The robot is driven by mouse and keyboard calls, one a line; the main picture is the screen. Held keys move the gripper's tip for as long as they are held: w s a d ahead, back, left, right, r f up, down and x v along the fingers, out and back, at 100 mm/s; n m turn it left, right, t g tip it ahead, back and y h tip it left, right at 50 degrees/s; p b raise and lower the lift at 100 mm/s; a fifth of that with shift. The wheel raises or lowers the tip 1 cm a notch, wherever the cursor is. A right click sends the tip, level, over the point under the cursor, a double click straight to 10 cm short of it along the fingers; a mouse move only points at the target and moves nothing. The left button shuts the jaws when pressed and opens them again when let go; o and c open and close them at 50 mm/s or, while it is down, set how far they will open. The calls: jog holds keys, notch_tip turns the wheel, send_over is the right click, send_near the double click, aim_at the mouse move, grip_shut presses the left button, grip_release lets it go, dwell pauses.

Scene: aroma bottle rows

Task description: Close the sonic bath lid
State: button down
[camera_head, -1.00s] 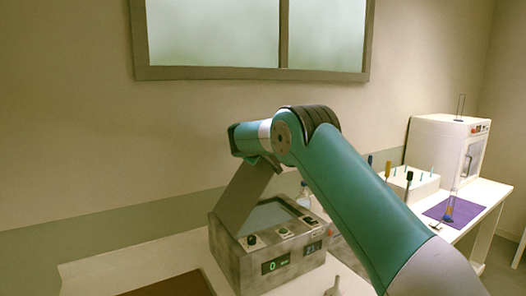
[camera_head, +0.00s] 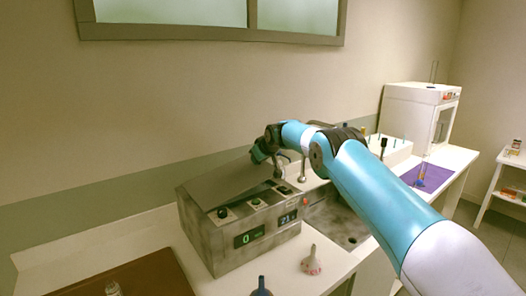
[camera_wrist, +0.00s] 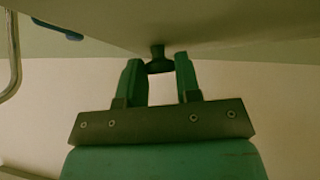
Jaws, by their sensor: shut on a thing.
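The sonic bath (camera_head: 268,246) is a worn grey metal box with dials and green-lit displays on its front. Its grey lid (camera_head: 215,182) is tilted low over the top, and a narrow dark gap shows along its front edge. My gripper (camera_head: 264,152) is at the lid's upper right side. In the wrist view my gripper (camera_wrist: 159,68) is shut on the dark lid knob (camera_wrist: 157,52), under the broad pale lid surface (camera_wrist: 220,20). The knob is hidden in the head view.
A sink (camera_head: 340,222) with a faucet (camera_head: 303,170) is just right of the bath. A small whitish flask (camera_head: 311,262) stands in front. A brown board (camera_head: 140,278) lies at front left. A white rack (camera_head: 392,150), purple mat (camera_head: 427,175) and white cabinet (camera_head: 418,118) are farther right.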

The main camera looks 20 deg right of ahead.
jog(key=shift+w+d+f+y, duration=0.1)
jog(key=shift+d+f+y, duration=0.15)
jog(key=shift+f, duration=0.25)
jog(key=c, duration=0.8)
grip_release()
jog(key=shift+a+f, duration=0.1)
jog(key=shift+s+r+b, duration=0.4)
jog(key=shift+s+b, duration=0.05)
jog(key=shift+b, duration=0.3)
jog(key=b+v, duration=0.6)
jog(key=v, duration=1)
jog(key=shift+r, duration=0.15)
